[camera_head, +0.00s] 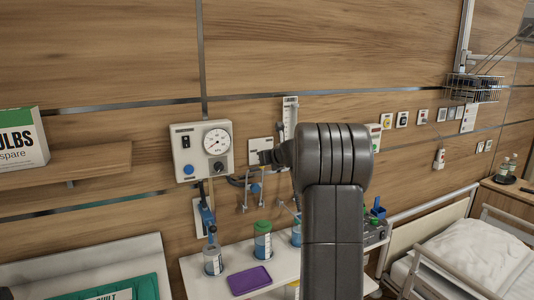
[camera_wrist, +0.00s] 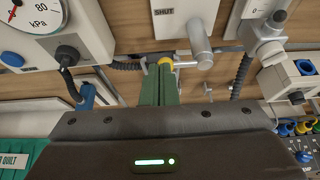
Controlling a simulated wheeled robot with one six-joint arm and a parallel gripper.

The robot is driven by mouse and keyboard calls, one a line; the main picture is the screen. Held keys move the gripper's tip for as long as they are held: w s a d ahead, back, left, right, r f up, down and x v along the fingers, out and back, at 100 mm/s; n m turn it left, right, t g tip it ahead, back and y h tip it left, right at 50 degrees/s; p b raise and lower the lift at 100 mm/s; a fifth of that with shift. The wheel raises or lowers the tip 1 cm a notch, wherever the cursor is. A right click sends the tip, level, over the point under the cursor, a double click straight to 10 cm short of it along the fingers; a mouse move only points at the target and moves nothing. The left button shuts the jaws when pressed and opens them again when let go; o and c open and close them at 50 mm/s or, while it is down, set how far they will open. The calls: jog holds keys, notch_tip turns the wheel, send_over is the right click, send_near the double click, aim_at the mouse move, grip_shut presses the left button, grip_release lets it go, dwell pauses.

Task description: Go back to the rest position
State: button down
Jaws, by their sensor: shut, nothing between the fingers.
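In the wrist view my gripper (camera_wrist: 159,68) has its two green fingers together with nothing seen between them. The fingers point toward the wall, just below a plate marked SHUT (camera_wrist: 172,14) and a grey metal handle (camera_wrist: 198,46). A small yellow part shows at the fingertips; I cannot tell whether they touch it. In the head view my dark arm rises through the middle and hides the fingers and the wall behind it. A white gauge unit (camera_head: 202,165) is on the wall left of my arm, and it also shows at the top left of the wrist view (camera_wrist: 88,30).
A white shelf (camera_head: 222,292) below holds several bottles and a purple item (camera_head: 249,279). Hoses (camera_wrist: 127,67) run close beside my fingers. A wall basket (camera_head: 474,87) and a bed (camera_head: 480,260) are at right. A wooden shelf (camera_head: 95,165) with a box (camera_head: 20,145) is at left.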

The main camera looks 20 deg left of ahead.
jog(key=shift+r, duration=0.5)
